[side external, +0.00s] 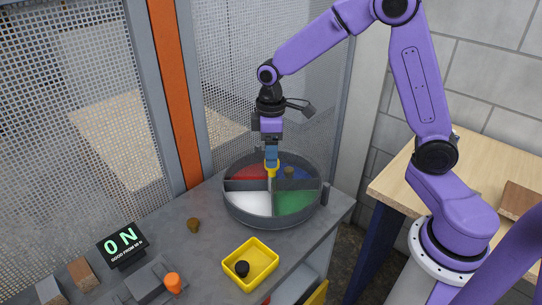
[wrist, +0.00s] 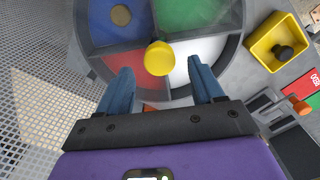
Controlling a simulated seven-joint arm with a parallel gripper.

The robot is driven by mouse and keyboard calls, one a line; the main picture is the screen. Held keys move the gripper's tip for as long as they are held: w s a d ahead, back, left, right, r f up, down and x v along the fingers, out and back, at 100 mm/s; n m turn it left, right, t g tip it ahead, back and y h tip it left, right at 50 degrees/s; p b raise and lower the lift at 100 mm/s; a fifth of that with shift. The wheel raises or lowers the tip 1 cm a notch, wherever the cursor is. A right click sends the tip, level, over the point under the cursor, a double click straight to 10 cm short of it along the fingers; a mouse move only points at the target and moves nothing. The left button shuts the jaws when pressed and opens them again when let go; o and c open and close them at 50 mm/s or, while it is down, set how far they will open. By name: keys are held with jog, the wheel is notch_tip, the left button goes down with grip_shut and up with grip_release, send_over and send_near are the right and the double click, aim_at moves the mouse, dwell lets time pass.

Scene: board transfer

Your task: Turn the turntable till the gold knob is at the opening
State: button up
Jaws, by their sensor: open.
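The turntable is a round grey tray (side external: 232,206) with red, blue, white and green compartments; it also shows in the wrist view (wrist: 86,48). A small round brownish-gold knob (side external: 289,171) lies in the blue compartment, also seen in the wrist view (wrist: 121,15). A yellow post with a round top (wrist: 160,58) stands at the turntable's centre. My gripper (side external: 271,165) is open and empty over the turntable, close to the post. In the wrist view its blue fingers (wrist: 160,75) are spread, with the post's top between and slightly beyond their tips. I cannot clearly make out the opening.
A brown knob-like piece (side external: 193,225) lies on the grey bench left of the turntable. A yellow tray (side external: 229,272) holding a black knob (side external: 242,268) sits in front. Mesh panels rise behind.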

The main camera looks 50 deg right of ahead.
aim_at(272, 177)
jog(key=shift+f, duration=1.2)
grip_shut()
